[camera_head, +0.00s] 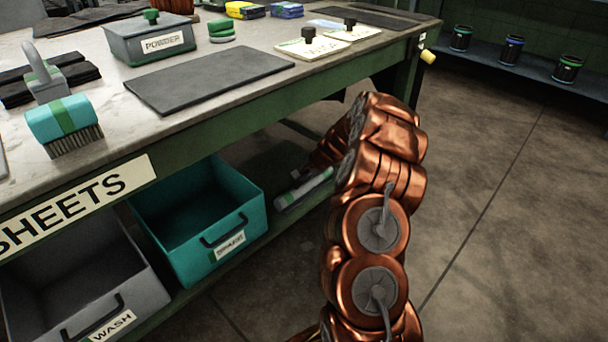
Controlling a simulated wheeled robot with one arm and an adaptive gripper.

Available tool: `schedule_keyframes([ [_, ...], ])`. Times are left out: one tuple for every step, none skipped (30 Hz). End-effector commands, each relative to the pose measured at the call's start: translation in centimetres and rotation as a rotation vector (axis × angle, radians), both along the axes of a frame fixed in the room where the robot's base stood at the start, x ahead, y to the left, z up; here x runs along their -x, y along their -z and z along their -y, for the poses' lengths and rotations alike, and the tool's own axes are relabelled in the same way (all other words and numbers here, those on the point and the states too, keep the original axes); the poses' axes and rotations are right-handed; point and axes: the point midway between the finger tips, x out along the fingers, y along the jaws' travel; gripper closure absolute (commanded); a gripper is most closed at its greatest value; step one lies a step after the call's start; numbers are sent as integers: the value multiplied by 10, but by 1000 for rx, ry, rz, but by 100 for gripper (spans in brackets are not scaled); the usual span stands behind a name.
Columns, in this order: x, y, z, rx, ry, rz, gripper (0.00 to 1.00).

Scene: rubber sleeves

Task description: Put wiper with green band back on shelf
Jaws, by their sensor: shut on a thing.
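A pale grey bar-shaped wiper with a green band (306,189) is at the lower shelf (258,232) under the table, just right of the teal bin. My copper arm reaches down under the table edge to it. My gripper (297,175) is small, dark and partly hidden there, shut on the wiper. I cannot tell whether the wiper rests on the shelf or is held just above it.
The teal bin (160,215) and a grey wash bin (138,262) stand left of the wiper. The tabletop (108,100) above holds a teal brush (62,116), a powder box (150,42) and a dark mat (210,78). A shelf with cans (485,58) stands far right. Floor at right is clear.

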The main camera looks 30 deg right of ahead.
Motion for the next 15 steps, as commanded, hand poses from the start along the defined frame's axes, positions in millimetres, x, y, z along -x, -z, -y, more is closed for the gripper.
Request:
schedule_keyframes([
  [0,1,0,0,0,0,100],
  [0,2,0,0,0,0,100],
  [0,2,0,0,0,0,82],
  [0,2,0,1,-1,0,79],
  [0,2,0,0,0,0,76],
  [0,2,0,1,-1,0,72],
  [0,2,0,0,0,0,69],
  [0,2,0,0,0,0,66],
  [0,2,0,0,0,0,62],
  [0,2,0,0,0,0,60],
  [0,2,0,0,0,0,60],
  [0,2,0,0,0,0,60],
  [0,2,0,0,0,0,60],
  [0,2,0,0,0,0,60],
  [0,2,0,0,0,0,60],
])
